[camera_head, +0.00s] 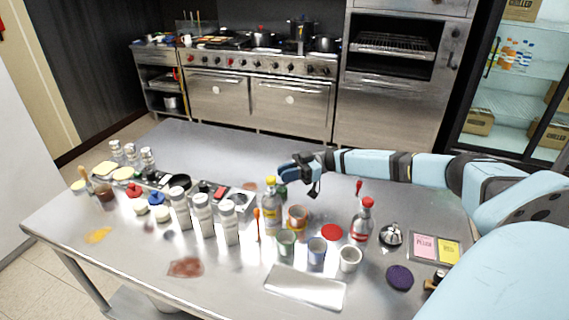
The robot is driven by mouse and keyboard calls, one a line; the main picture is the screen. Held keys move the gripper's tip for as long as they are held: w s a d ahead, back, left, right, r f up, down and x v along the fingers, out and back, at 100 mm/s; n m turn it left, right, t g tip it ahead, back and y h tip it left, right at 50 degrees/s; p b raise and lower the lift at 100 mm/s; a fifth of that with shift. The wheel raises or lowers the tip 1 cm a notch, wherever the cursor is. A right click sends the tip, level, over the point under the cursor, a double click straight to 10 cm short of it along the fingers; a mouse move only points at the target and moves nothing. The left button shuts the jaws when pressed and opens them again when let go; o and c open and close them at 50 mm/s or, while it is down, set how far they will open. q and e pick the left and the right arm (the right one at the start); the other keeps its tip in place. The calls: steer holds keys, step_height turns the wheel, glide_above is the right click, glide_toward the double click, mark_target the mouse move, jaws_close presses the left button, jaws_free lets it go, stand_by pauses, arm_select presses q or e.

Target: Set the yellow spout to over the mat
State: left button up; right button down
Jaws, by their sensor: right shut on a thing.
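The yellow spout (270,181) tops a clear bottle (271,212) that stands upright near the middle of the steel table. My right gripper (283,177) reaches in from the right and is shut at the bottle's upper part, just beside the yellow spout; its fingertips are small and partly hidden. Which flat piece is the mat is unclear: a red disc (332,232), a dark purple disc (399,278) and a pale rectangular piece (305,288) all lie on the table. My left gripper is not in view.
Cups (317,250), white-capped shakers (203,217) and a red-capped bottle (363,221) crowd the table (180,140) around the yellow-spouted bottle. Pink and yellow cards (424,246) lie at right. The table's far part is clear. A stove (245,85) stands behind.

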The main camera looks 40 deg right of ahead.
steer(key=shift+s+t, duration=0.1)
steer(key=shift+t, duration=0.3)
steer(key=c, duration=1.1)
jaws_free()
steer(key=shift+o, duration=0.2)
steer(key=shift+s+d, duration=0.1)
steer(key=shift+d, duration=0.15)
steer(key=b+v, duration=0.3)
steer(key=v, duration=1)
steer(key=shift+s+d+r, duration=0.1)
steer(key=shift+s+r, duration=0.05)
steer(key=shift+r, duration=0.05)
steer(key=shift+c, duration=0.2)
